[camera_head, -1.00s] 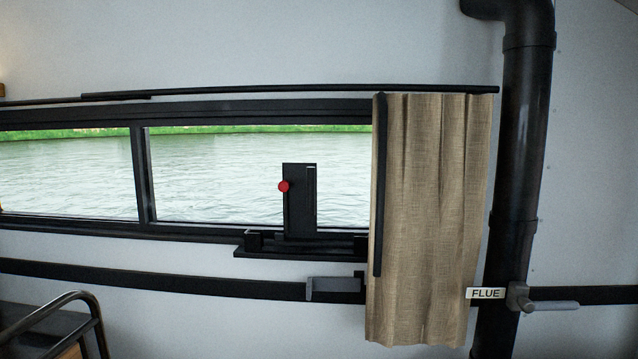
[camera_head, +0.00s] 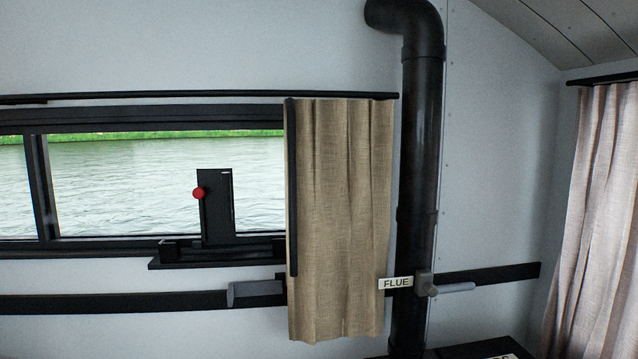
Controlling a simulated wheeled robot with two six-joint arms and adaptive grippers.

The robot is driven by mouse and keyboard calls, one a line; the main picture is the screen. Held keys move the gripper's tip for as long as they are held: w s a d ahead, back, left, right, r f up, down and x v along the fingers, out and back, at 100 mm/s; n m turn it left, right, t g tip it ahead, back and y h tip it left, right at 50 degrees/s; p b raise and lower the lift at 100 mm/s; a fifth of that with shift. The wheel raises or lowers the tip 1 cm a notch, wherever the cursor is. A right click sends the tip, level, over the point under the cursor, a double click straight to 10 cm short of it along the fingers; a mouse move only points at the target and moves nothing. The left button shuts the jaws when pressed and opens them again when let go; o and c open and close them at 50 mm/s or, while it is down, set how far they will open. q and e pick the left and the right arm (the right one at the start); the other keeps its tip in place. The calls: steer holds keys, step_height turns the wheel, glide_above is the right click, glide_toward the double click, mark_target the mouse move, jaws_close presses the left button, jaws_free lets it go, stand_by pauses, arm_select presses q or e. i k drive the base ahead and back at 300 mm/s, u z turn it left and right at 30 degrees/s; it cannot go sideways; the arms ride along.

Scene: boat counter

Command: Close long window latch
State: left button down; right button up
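The long window (camera_head: 120,190) runs along the wall at the left, in a black frame with river water behind it. A black upright plate with a red knob (camera_head: 199,193) stands at the window's lower right, on a black ledge (camera_head: 215,257). A grey lever-like piece (camera_head: 256,291) sits on the black rail below the ledge, its right end close to the curtain. I cannot tell which of these parts is the latch. Neither of my grippers is in view.
A tan curtain (camera_head: 340,215) hangs over the window's right end. A black flue pipe (camera_head: 418,150) stands right of it, with a FLUE label (camera_head: 396,283) and a grey handle (camera_head: 452,288). A pale curtain (camera_head: 600,210) hangs at the far right. A dark surface shows at the bottom right.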

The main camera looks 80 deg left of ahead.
mark_target(198, 193)
steer(key=z, duration=0.1)
steer(key=k, duration=0.8)
steer(key=u, duration=1.5)
